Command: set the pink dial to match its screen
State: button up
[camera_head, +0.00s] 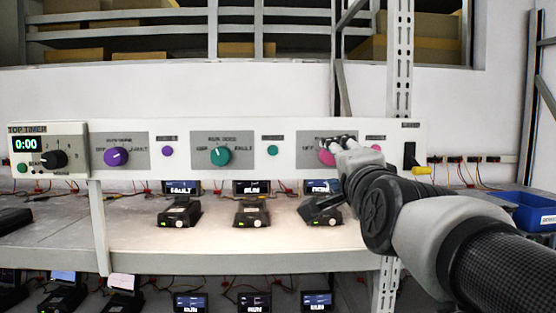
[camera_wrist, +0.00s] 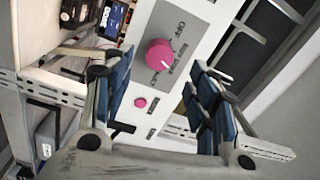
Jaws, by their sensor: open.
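The pink dial (camera_head: 327,156) is on the right grey plate of the white panel, partly hidden by my gripper (camera_head: 338,143). In the wrist view the pink dial (camera_wrist: 159,54) is clear, with a short pale mark on its lower right side. OFF is printed on the plate beside it; the other labels are hard to read. My gripper (camera_wrist: 162,92) is open, its blue-padded fingers on either side of the view, with nothing between them. I cannot tell that it touches the dial. The screen (camera_head: 322,187) below the dial is lit, its word too small to read.
A purple dial (camera_head: 116,157) and a teal dial (camera_head: 220,156) are on the same panel, with small round buttons beside them. A small pink button (camera_wrist: 140,102) is near the pink dial. A timer (camera_head: 48,150) reads 0:00. Devices stand on the shelf (camera_head: 140,235) below.

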jog(key=s, duration=0.6)
jog(key=shift+f, duration=0.15)
jog(key=s+a+f+n+g+y+b, duration=0.1)
jog(key=s+f+n+g+b, duration=0.15)
jog(key=f, duration=0.75)
jog(key=s+a+f+n+g+y+b, duration=0.1)
jog(key=f+n+b, duration=0.25)
jog(key=f, duration=0.55)
jog(key=s+d+f+n+g+b, duration=0.1)
jog(key=s+f+n+g+b, duration=0.2)
jog(key=f, duration=0.9)
jog(key=s+f+n+g+h+b, duration=0.1)
jog(key=s+f+n+g+b, duration=0.2)
jog(key=s+f, duration=0.7)
jog(key=s+d+f+n+g+h+b, duration=0.1)
jog(key=s+f+n+g+b, duration=0.2)
jog(key=s+f+b, duration=0.4)
notch_tip(320, 180, down, 7)
jog(key=shift+d+f+n+g, duration=0.15)
jog(key=shift+d+n+g, duration=0.2)
jog(key=shift+g, duration=0.2)
